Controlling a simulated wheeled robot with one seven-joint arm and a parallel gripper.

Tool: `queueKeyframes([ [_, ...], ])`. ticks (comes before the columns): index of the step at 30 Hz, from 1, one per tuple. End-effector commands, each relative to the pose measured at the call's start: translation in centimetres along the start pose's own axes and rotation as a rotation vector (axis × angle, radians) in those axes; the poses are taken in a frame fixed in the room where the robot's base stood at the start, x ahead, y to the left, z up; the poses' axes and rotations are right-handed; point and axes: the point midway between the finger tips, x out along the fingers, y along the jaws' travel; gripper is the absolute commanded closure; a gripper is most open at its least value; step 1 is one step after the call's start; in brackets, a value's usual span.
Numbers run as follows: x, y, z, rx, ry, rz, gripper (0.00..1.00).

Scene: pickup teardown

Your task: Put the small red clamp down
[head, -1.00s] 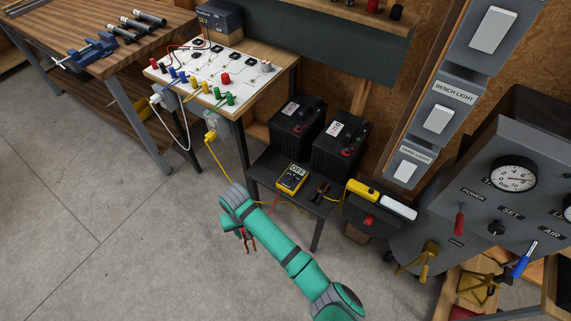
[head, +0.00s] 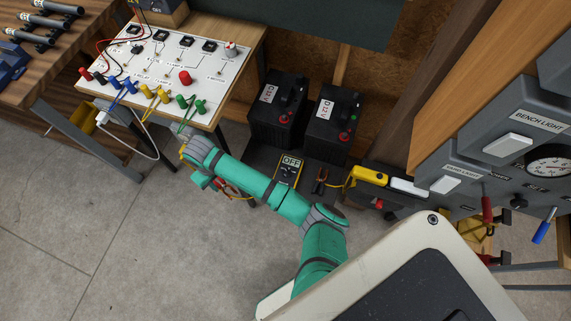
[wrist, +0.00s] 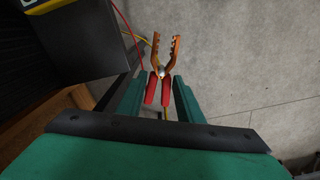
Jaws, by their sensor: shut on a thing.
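The small red clamp (wrist: 162,72) is in the wrist view, with red handles and open-looking copper toothed jaws pointing away from me. My gripper (wrist: 160,98) is shut on its red handles. The clamp hangs over the grey floor, beside the dark low stand. A red wire runs from near the clamp toward the upper left. In the head view the clamp (head: 228,187) is partly hidden by my arm, near the left side of the low stand (head: 262,157).
A yellow multimeter (head: 288,171) reading OFF and a dark clamp (head: 320,181) lie on the stand. Two black batteries (head: 278,112) (head: 333,122) stand behind. A white circuit board (head: 165,68) is on the bench at upper left. The floor (head: 150,250) at left is open.

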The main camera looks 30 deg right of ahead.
Motion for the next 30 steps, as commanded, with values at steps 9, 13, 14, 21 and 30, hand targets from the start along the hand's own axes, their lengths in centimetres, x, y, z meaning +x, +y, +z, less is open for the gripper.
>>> queueKeyframes([
  [9, -2.3, 1.2, 0.2, -0.702, 0.019, 0.014, 0.9],
  [13, -3.1, 1.7, 0.7, -0.991, 0.017, 0.017, 0.9],
  [14, -3.2, 1.8, 0.8, -1.057, 0.016, 0.017, 0.9],
  [21, -4.2, 2.5, 2.3, -1.563, 0.002, 0.007, 0.9],
  [30, -4.6, 3.0, 3.7, -1.916, -0.007, -0.013, 0.9],
])
